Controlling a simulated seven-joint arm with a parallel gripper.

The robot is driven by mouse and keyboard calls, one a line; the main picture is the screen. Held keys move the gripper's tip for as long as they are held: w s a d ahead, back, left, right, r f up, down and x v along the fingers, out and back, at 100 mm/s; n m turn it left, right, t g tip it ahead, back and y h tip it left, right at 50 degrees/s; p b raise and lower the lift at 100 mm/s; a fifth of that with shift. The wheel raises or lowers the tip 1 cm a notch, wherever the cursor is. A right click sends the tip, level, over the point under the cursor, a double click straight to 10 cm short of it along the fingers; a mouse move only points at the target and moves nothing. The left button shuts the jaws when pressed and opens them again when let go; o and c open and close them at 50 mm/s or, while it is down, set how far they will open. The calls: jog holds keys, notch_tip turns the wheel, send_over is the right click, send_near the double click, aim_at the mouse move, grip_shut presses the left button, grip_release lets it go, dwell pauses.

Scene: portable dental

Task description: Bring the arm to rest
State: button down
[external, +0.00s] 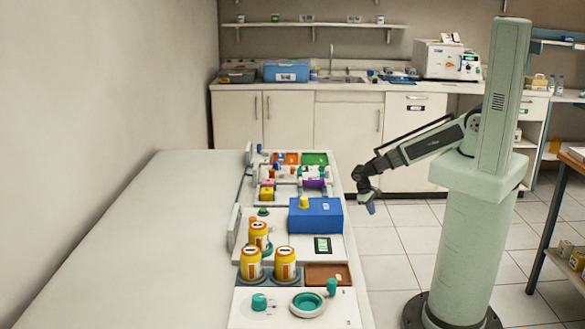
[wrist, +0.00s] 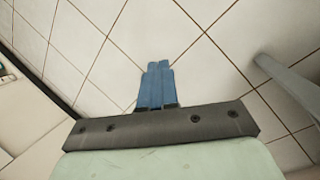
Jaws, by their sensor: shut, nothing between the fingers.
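My gripper (external: 371,207) hangs at the end of my arm in the external view, pointing down beside the right edge of the long table. It is over the floor, clear of the table and touching nothing. In the wrist view its blue fingers (wrist: 158,85) are pressed together with nothing between them. Tiled floor (wrist: 200,60) lies below them. My arm is bent and reaches left from its column.
The long table (external: 185,230) holds a blue box (external: 316,216), several yellow jars (external: 285,264), a brown tray (external: 328,275) and a round teal-centred dish (external: 308,303). A counter (external: 290,120) stands at the back. A dark-legged table (external: 549,230) is at right. Open floor surrounds my gripper.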

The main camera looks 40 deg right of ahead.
jog(key=s+d+f+g+y, duration=0.1)
jog(key=s+g, duration=0.1)
jog(key=s, duration=1)
jog(key=s+d+f+m+g+y, duration=0.1)
jog(key=s+f+g+y, duration=0.1)
jog(key=s, duration=1.1)
jog(key=shift+s+d+f, duration=0.25)
jog(key=shift+s, duration=0.05)
